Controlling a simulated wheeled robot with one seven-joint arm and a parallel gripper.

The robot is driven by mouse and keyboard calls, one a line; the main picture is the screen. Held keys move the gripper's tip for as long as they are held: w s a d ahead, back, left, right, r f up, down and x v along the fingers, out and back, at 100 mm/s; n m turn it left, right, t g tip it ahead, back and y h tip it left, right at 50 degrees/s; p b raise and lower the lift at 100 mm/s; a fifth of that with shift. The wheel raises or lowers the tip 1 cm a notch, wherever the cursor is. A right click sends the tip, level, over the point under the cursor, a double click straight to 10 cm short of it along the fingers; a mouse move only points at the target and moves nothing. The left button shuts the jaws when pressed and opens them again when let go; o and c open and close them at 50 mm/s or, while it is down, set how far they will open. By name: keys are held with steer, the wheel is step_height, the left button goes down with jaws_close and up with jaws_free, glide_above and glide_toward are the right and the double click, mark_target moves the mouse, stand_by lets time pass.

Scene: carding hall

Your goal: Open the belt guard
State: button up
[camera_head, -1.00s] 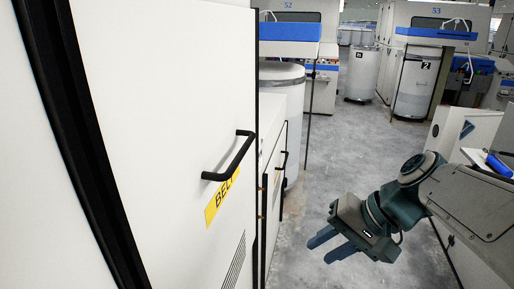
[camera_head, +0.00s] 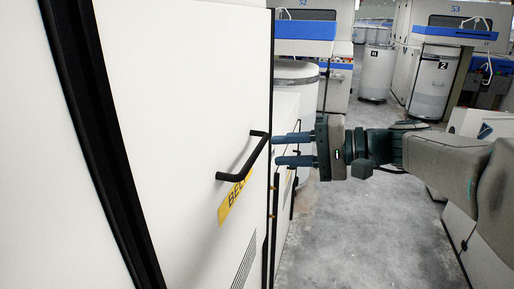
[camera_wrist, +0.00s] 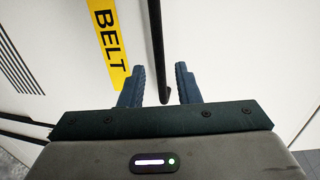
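The belt guard (camera_head: 190,120) is a large white panel at the left of the head view, standing closed in its frame. Its black bar handle (camera_head: 244,160) sits near the right edge, above a yellow label reading BELT (camera_wrist: 108,40) in the wrist view. My gripper (camera_head: 274,149) is open, its two blue fingers pointing left toward the handle in the head view. In the wrist view the lower end of the handle (camera_wrist: 158,60) shows between the open fingertips (camera_wrist: 160,84). I cannot tell whether they touch it. Nothing is held.
A lower white cabinet (camera_head: 287,125) with its own black handle stands just beyond the guard. White cans (camera_head: 433,80) and carding machines stand further back. The grey floor (camera_head: 350,235) in front of the guard is clear.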

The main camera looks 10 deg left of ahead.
mark_target(257, 149)
steer(key=p+x, duration=0.1)
steer(key=x, duration=0.5)
steer(key=shift+a, duration=0.2)
steer(key=shift+c, duration=0.3)
jaws_close()
